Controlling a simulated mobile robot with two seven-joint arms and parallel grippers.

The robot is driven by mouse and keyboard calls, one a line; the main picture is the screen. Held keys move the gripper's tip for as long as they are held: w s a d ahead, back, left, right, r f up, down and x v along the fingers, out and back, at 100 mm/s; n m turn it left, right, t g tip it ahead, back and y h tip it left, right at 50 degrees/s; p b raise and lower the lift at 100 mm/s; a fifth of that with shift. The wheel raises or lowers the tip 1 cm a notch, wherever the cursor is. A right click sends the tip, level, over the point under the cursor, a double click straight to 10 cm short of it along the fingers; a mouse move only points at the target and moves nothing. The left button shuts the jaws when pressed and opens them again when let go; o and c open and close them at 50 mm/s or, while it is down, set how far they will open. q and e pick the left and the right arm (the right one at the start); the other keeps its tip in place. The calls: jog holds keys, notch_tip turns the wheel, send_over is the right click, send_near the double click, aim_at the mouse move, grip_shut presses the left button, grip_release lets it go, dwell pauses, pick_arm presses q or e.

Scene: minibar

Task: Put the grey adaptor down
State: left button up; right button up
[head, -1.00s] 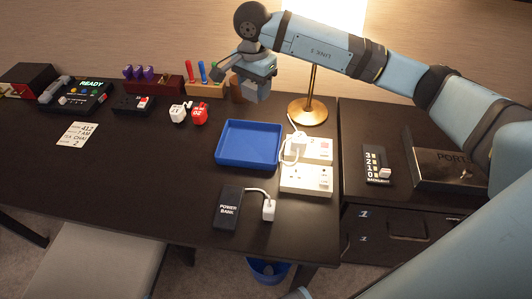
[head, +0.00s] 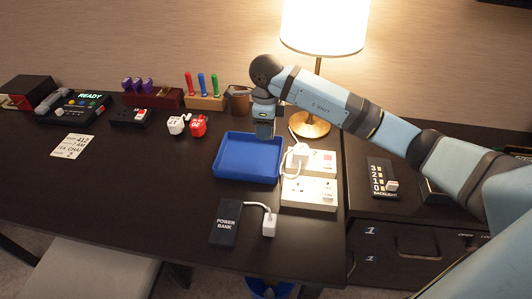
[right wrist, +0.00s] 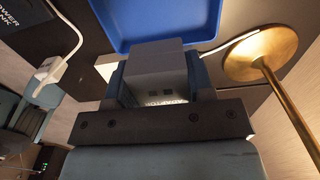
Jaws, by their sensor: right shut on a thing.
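My right gripper (head: 265,128) is shut on the grey adaptor (right wrist: 155,70), a boxy grey block with lettering on one face. The right wrist view shows the adaptor between the two fingers (right wrist: 158,84). In the head view the gripper hangs at the back right edge of the blue tray (head: 225,176). The adaptor is mostly hidden there by the gripper, and I cannot tell its exact height above the tray. The tray looks empty where it shows. My left gripper is not in view.
Right of the tray are white socket blocks (head: 310,194) with a plugged white cable. A black power bank (head: 226,224) lies in front. White and red adaptors (head: 198,125) stand left of the tray. The table's left front is clear.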

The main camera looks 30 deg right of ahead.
notch_tip(320, 180, down, 9)
jog(key=shift+f+b, duration=0.2)
jog(key=shift+b, duration=0.25)
jog(key=shift+f, duration=0.15)
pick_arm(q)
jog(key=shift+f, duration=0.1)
pick_arm(e)
jog(key=o, duration=1.2)
jog(key=shift+f, duration=0.1)
pick_arm(q)
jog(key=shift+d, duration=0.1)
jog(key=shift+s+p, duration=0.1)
jog(key=shift+p, duration=0.5)
pick_arm(e)
notch_tip(320, 180, up, 12)
jog(key=shift+r, duration=0.2)
